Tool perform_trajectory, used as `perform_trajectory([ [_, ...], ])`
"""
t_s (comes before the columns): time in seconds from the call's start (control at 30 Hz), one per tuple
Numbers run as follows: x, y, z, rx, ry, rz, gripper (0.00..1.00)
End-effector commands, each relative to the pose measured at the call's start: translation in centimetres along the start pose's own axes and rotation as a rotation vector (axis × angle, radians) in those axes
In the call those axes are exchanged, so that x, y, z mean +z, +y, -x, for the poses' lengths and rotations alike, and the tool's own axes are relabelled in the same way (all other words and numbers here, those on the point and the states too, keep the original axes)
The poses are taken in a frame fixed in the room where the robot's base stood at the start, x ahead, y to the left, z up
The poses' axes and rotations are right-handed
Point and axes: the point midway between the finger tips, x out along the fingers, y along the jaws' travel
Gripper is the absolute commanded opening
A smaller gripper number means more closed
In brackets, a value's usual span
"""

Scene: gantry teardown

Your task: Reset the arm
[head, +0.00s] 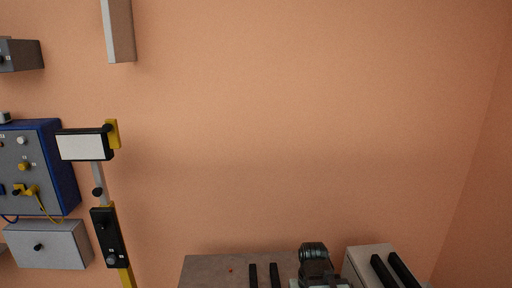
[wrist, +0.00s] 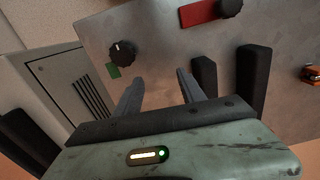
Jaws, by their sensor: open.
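My gripper (wrist: 158,88) shows in the wrist view with its two grey fingers apart and nothing between them. Its worn green-grey body, with a lit yellow bar and a green light, fills the bottom of that view. The fingers point toward a grey metal panel (wrist: 165,50), and I cannot tell the gap between them. A dark part of my arm (head: 315,262) shows at the bottom of the head view; my fingertips cannot be made out there.
The panel carries a black knob (wrist: 122,52) beside a green label, another knob (wrist: 229,8) beside a red label, and black handles (wrist: 253,80). A vented grey cabinet (wrist: 68,85) stands left. In the head view a blue control box (head: 62,165) hangs left; the middle wall is bare.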

Motion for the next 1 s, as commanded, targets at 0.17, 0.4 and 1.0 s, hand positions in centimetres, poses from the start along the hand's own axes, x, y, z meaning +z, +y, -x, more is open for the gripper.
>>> perform_trajectory([
  [0.17, -0.1, 0.5, 7.4, 0.007, 0.004, -0.01, 0.47],
  [0.4, -0.1, 0.5, 13.3, 0.008, 0.006, -0.012, 0.47],
  [1.0, -0.1, 0.5, 13.4, 0.009, 0.007, -0.013, 0.47],
])
